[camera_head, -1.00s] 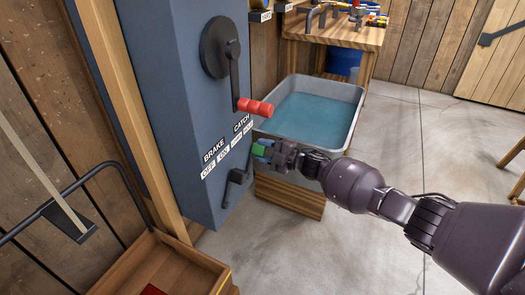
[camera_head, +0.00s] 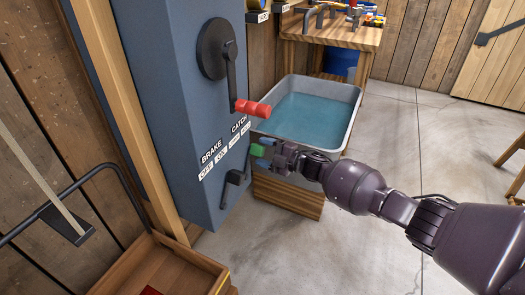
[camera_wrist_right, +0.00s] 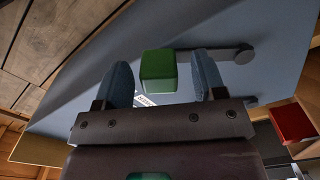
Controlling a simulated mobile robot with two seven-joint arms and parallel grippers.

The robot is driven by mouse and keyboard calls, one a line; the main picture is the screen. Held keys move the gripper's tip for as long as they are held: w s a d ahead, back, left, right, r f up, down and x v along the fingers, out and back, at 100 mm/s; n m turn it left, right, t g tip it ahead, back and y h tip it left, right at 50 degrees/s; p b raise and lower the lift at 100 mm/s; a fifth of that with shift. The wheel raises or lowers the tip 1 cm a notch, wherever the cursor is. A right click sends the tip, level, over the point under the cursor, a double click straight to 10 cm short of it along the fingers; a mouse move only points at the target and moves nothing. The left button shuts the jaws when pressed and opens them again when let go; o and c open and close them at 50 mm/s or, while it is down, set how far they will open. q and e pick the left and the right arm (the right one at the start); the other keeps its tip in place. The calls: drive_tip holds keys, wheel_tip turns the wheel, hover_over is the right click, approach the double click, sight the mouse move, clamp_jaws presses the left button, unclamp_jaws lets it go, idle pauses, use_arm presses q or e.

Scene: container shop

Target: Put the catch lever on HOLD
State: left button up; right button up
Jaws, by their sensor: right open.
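The catch lever's green grip (camera_head: 257,151) stands out from the blue-grey cabinet (camera_head: 175,100), just below the CATCH label (camera_head: 240,124). My right gripper (camera_head: 265,152) is open at it. In the right wrist view the green grip (camera_wrist_right: 158,71) is between the two blue fingers of my gripper (camera_wrist_right: 164,82), with gaps on both sides. A grey arm runs right from behind it to a round pivot (camera_wrist_right: 244,54). The small position plates under CATCH are too small to read surely. My left gripper is not in view.
A large crank with a red handle (camera_head: 253,108) juts out just above my gripper. A dark bent lever (camera_head: 232,184) is lower on the cabinet, below the BRAKE label (camera_head: 212,152). A water-filled trough (camera_head: 345,135) stands behind. A wooden crate (camera_head: 205,266) is at lower left.

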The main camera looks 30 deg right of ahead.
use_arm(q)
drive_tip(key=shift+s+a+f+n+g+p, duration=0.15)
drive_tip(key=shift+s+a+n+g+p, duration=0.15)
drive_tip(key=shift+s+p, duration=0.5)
use_arm(e)
drive_tip(key=v, duration=1)
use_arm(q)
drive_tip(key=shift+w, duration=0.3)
